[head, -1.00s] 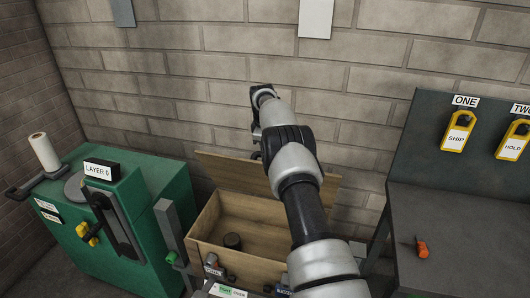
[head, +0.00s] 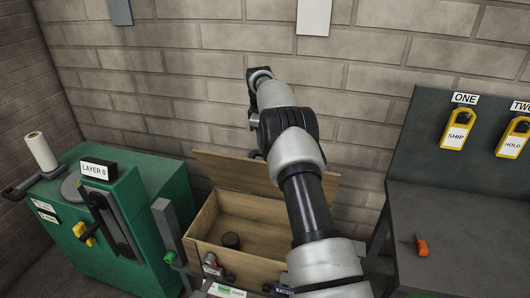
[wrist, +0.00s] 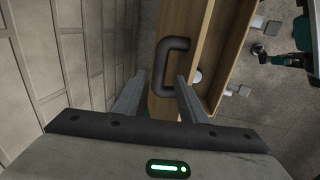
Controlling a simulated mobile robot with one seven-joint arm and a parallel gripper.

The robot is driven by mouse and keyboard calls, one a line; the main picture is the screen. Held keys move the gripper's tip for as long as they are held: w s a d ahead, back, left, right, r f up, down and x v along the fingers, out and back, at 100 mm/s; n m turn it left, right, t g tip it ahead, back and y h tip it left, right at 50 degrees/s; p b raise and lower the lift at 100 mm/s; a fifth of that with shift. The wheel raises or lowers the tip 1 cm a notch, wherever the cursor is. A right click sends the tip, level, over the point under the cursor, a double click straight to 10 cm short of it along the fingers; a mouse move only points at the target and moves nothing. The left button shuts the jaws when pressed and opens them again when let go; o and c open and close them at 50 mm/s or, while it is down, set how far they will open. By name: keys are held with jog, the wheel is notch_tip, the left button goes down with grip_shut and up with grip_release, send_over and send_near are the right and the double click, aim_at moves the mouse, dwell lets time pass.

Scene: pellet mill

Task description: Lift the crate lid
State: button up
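The wooden crate (head: 250,267) stands on the floor against the brick wall. Its lid (head: 225,170) is raised, standing up at the crate's back edge and tilted towards the wall. In the wrist view the lid (wrist: 198,35) carries a dark U-shaped handle (wrist: 161,68). My gripper (wrist: 155,85) is open, its two fingers apart on either side of the handle's lower end; I cannot tell whether they touch it. In the head view my arm hides the fingers and the handle.
A green machine (head: 140,215) with levers stands close on the left. A grey bench (head: 455,225) with an orange-handled tool (head: 421,246) is on the right. The brick wall is close behind the lid.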

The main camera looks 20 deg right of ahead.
notch_tip(320, 180, up, 11)
jog(key=s+a, duration=0.1)
jog(key=s, duration=0.1)
jog(key=shift+a, duration=0.15)
jog(key=s+a+r+m+t, duration=0.1)
jog(key=s+a+r+m, duration=0.15)
jog(key=s+r, duration=0.4)
jog(key=s+a+r+m, duration=0.1)
jog(key=s+a+r, duration=0.35)
jog(key=s, duration=0.25)
jog(key=s+a+r+m+t, duration=0.1)
jog(key=s+a+r+m, duration=0.15)
jog(key=s+r, duration=0.4)
jog(key=s+a+f+m, duration=0.1)
jog(key=s+a+f, duration=0.1)
jog(key=s, duration=0.6)
jog(key=s+a+f+m+t, duration=0.1)
jog(key=s+f, duration=0.3)
jog(key=s, duration=0.4)
jog(key=s+a+f+m+y, duration=0.1)
jog(key=s+a+f+m, duration=0.1)
jog(key=s, duration=0.7)
jog(key=shift+a+f+m+t, duration=0.35)
jog(key=shift+f+m+t, duration=0.05)
jog(key=shift+f, duration=0.3)
